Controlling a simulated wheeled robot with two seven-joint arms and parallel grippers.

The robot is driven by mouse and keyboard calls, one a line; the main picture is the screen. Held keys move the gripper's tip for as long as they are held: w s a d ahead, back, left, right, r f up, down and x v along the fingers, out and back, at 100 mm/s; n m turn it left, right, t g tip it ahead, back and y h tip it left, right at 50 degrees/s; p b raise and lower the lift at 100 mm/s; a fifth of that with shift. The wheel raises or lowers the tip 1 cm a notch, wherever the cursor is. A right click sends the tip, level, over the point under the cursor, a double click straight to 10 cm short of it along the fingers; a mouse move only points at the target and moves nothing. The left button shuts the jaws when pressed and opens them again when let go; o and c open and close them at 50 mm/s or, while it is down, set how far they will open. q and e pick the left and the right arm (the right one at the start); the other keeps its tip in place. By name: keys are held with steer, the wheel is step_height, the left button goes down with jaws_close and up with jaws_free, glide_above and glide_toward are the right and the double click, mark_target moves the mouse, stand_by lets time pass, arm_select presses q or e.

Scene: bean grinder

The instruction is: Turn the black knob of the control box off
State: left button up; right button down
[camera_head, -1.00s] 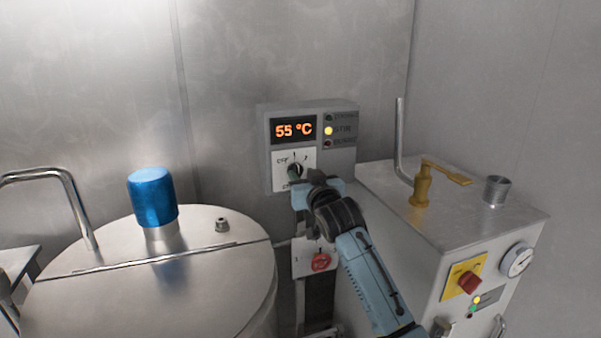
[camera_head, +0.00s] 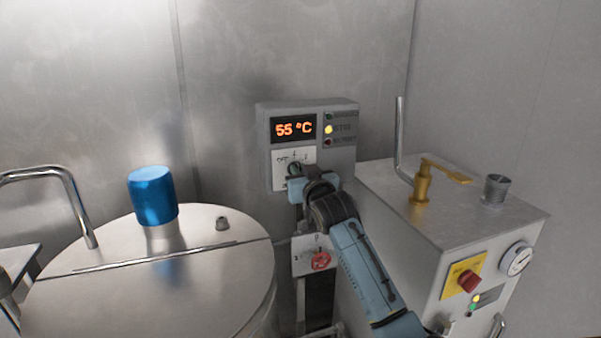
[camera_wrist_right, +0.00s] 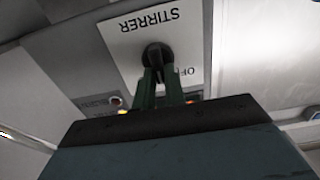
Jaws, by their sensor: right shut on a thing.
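The control box (camera_head: 342,165) is a grey panel on the back wall with an orange 55 °C display (camera_head: 293,129). A white plate (camera_head: 281,157) marked OFF is on its lower left. In the right wrist view the black knob (camera_wrist_right: 157,56) sits on this plate, with the word STIRRER upside down. My right gripper (camera_head: 294,171) is at the plate and hides most of the knob in the head view. Its two green fingers (camera_wrist_right: 159,82) are shut on the knob, one on each side. My left gripper is not in view.
A steel vessel (camera_head: 112,287) with a blue cap (camera_head: 152,196) stands at left. A steel cabinet (camera_head: 392,219) with a yellow valve (camera_head: 422,185) and red knob (camera_head: 469,281) stands at right. A red knob (camera_head: 320,261) is on a small plate below the control box.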

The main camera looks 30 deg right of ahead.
steer(key=shift+a+f+n+p, duration=0.1)
steer(key=shift+a+n+p, duration=0.1)
steer(key=shift+n+p, duration=1.65)
steer(key=shift+a+n+p, duration=0.2)
steer(key=shift+n+p, duration=0.8)
steer(key=shift+n, duration=1.65)
steer(key=c, duration=1.5)
jaws_free()
steer(key=shift+o, duration=0.2)
steer(key=shift+f, duration=0.1)
